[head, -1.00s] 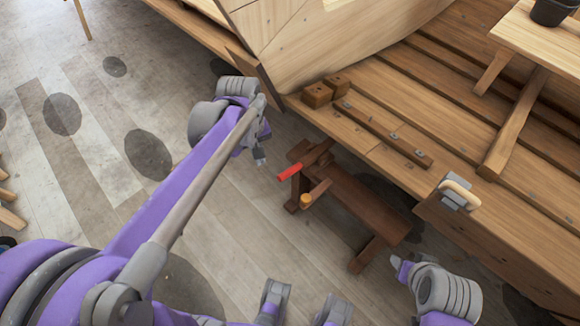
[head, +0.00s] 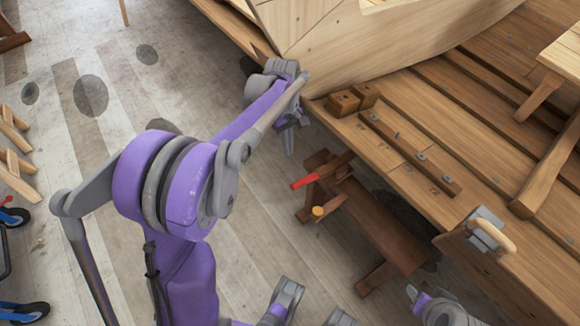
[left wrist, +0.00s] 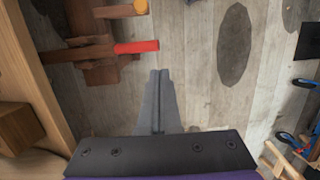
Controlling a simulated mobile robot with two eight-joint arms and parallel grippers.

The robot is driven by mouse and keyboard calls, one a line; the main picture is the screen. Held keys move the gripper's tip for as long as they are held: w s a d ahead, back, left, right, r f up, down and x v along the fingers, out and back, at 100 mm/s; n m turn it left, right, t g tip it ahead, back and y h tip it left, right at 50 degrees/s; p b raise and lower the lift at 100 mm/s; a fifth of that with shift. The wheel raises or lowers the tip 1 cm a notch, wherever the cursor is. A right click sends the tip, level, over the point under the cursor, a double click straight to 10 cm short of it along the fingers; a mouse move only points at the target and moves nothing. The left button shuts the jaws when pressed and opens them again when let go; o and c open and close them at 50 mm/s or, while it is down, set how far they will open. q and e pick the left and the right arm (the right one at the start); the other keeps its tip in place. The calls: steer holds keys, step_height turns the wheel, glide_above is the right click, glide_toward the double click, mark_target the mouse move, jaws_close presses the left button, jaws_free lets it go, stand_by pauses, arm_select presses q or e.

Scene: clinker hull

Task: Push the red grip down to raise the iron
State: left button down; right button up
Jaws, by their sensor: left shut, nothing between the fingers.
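The red grip (head: 304,181) is the end of a bar on a low dark brown wooden bench (head: 380,225). It sticks out to the left and also shows in the left wrist view (left wrist: 136,47). My left gripper (head: 290,150) is shut and empty, just above the red grip in the head view and apart from it. In the left wrist view its closed fingertips (left wrist: 159,73) lie just below and right of the grip. No part is clearly recognisable as the iron. My right gripper (head: 412,292) shows only in part at the bottom right; its jaws are unclear.
An orange knob (head: 318,211) sits below the red grip on the bench. The plank staging (head: 410,175) runs right of it, carrying wooden blocks (head: 343,103) and a grey metal piece with a tan handle (head: 490,236). The hull (head: 340,45) rises behind.

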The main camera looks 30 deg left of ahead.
arm_select(q)
steer(key=b+x, duration=0.2)
steer(key=x, duration=1.1)
steer(key=shift+d+f, duration=0.15)
steer(key=shift+f, duration=0.15)
step_height(320, 180, down, 7)
steer(key=s+t+h+b, duration=0.1)
steer(key=s+t+b, duration=0.1)
steer(key=b, duration=0.3)
steer(key=shift+s+a, duration=0.25)
steer(key=shift+a, duration=0.1)
steer(key=p, duration=0.6)
glide_toward(291, 185)
steer(key=shift+t, duration=0.3)
steer(key=s+a, duration=0.2)
steer(key=s, duration=0.1)
steer(key=shift+a+r, duration=0.3)
steer(key=shift+r, duration=0.1)
